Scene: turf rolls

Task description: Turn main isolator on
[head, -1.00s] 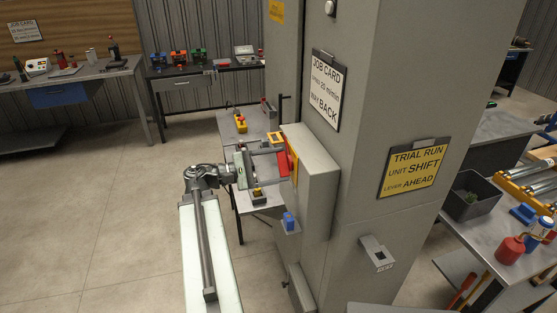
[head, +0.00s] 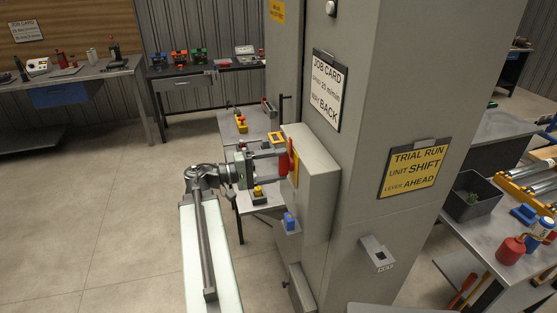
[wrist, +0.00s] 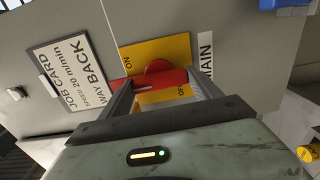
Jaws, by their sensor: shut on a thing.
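The main isolator has a red handle (head: 283,165) on the side of a grey box (head: 318,180) fixed to the column. In the wrist view the red handle (wrist: 150,79) lies across a yellow plate (wrist: 165,48) marked ON and OFF. A white label (wrist: 206,54) reading MAIN is beside the plate. My gripper (head: 279,164) is shut on the handle, and in the wrist view its fingers (wrist: 160,88) stand at either end of the red bar. The handle's lower part and some of the plate are hidden by my gripper.
A blue switch (head: 290,222) sits low on the box's side. Job card (head: 326,90) and trial run sign (head: 413,168) hang on the column. A small table (head: 258,125) stands behind my arm. The floor at left is clear.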

